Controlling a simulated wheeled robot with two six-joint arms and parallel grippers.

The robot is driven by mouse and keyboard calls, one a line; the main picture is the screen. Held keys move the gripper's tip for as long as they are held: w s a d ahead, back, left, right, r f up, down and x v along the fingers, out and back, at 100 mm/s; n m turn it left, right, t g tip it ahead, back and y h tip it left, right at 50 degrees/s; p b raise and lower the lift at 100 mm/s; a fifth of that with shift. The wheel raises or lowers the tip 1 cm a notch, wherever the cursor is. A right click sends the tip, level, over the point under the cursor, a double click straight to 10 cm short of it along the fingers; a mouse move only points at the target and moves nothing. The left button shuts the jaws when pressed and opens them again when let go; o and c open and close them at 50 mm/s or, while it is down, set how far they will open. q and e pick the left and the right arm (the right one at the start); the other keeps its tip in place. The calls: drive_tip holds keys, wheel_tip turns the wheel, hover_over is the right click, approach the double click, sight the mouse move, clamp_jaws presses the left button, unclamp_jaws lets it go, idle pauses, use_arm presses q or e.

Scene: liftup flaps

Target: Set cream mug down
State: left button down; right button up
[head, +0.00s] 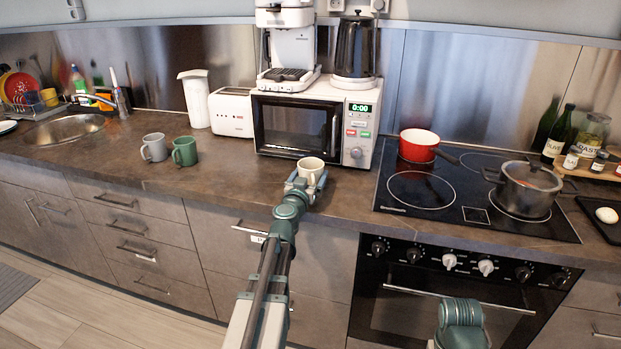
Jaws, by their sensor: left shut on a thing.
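The cream mug (311,168) is upright in front of the microwave, at the front part of the brown countertop (235,172). My left gripper (306,185) is shut on it from the front. Whether the mug's base touches the counter is hidden behind the gripper. My right arm shows at the bottom right in front of the oven, but its gripper fingers cannot be made out.
A grey mug (153,147) and a green mug (184,151) stand to the left. The microwave (318,125) is behind the cream mug. The cooktop (470,190) with a red pot (418,145) and a grey pot (528,190) is at right. Counter between the green and cream mugs is clear.

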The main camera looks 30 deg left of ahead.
use_arm(q)
drive_tip(key=shift+f, duration=0.15)
unclamp_jaws()
use_arm(e)
drive_tip(key=shift+f, duration=0.1)
